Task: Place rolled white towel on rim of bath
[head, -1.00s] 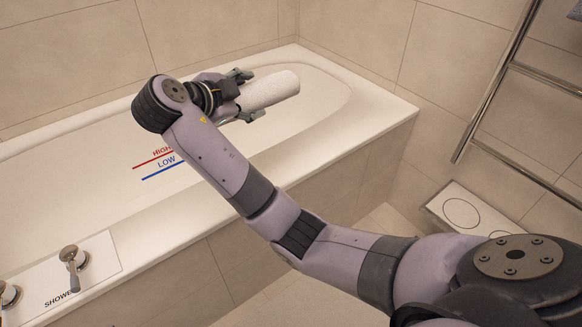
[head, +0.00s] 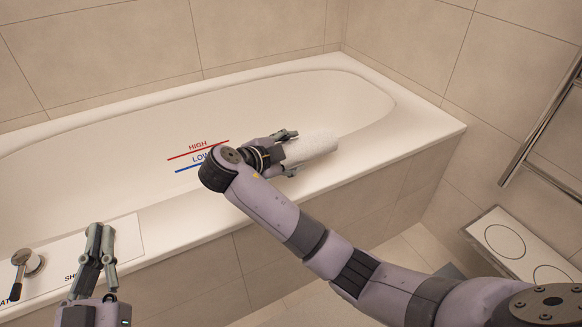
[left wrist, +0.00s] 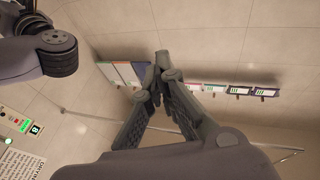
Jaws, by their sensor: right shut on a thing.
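The rolled white towel (head: 312,147) is in my right gripper (head: 288,153), whose fingers are shut on its near end. In the head view, the towel lies across the inner edge of the bath's front rim (head: 385,158), towards the right end. I cannot tell whether it touches the rim. The white bath (head: 100,150) is empty where I see it. My left gripper (head: 100,228) is at the lower left over the tap end of the rim, empty, with its fingertips together. These fingers also meet in the left wrist view (left wrist: 167,68).
A tap lever (head: 25,262) stands on the rim left of my left gripper. Tiled walls close the back and right. A towel rail (head: 535,135) and a white panel with round covers (head: 510,245) are at the right. The far rim (head: 140,95) is clear.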

